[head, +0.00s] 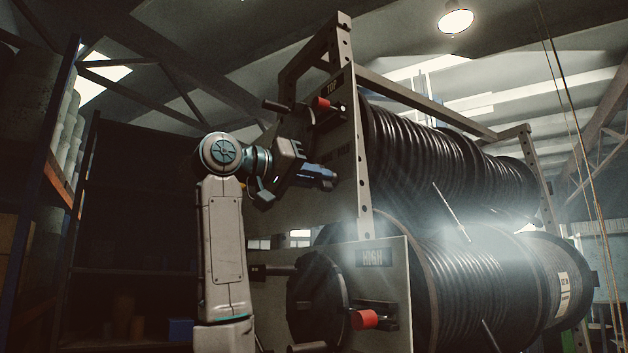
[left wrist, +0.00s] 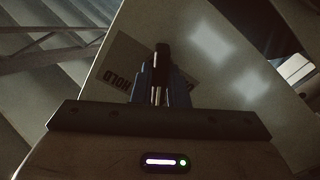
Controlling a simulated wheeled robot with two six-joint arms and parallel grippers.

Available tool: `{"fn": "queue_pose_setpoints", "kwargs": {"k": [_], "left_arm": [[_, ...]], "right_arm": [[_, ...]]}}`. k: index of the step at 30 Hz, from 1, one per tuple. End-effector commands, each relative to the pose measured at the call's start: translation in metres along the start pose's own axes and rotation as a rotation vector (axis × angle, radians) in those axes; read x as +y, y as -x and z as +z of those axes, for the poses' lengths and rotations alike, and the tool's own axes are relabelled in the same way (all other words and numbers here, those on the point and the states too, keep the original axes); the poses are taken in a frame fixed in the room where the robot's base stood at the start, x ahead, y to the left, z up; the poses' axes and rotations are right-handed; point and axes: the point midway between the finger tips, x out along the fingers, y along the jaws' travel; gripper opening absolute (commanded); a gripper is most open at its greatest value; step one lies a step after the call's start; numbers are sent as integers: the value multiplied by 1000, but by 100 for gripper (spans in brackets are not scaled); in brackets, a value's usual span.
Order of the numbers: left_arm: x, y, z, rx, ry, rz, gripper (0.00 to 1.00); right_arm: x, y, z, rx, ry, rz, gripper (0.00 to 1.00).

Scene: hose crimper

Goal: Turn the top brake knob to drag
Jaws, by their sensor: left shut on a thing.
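My left gripper (head: 322,176) comes in from the left, at the side plate (head: 348,205) of the upper reel, below the TOP label (head: 333,89). In the left wrist view my left gripper (left wrist: 161,92) is shut on a narrow dark piece with a shiny strip, which looks like the top brake knob (left wrist: 162,58). A dark label reading HOLD (left wrist: 122,78) appears upside down just left of the fingers. In the head view the knob is hidden by the gripper, and lettering on the plate behind it is too dim to read. My right gripper is not in view.
A red-ended part (head: 320,103) sits above the gripper, beside the crank. The lower reel has a HIGH label (head: 374,257), a dark disc (head: 318,300) with handles, and a red knob (head: 363,319). Dark shelving (head: 130,230) stands behind at left.

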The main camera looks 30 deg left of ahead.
Motion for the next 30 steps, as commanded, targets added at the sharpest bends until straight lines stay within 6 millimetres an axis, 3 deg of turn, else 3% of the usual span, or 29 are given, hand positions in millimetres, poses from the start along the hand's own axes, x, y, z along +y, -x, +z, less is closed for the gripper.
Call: {"fn": "queue_pose_setpoints", "kwargs": {"k": [11, 12, 15, 25, 30], "left_arm": [[0, -1, 1, -4, 4, 0, 0], [0, -1, 1, -4, 4, 0, 19], [0, -1, 1, -3, 4, 0, 35], [-1, 3, 1, -1, 3, 0, 35], [-2, 27, 4, 2, 2, 0, 35]], "right_arm": [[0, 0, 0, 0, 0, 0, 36], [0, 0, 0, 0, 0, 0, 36], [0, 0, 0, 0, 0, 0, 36], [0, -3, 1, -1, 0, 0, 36], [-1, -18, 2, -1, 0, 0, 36]]}}
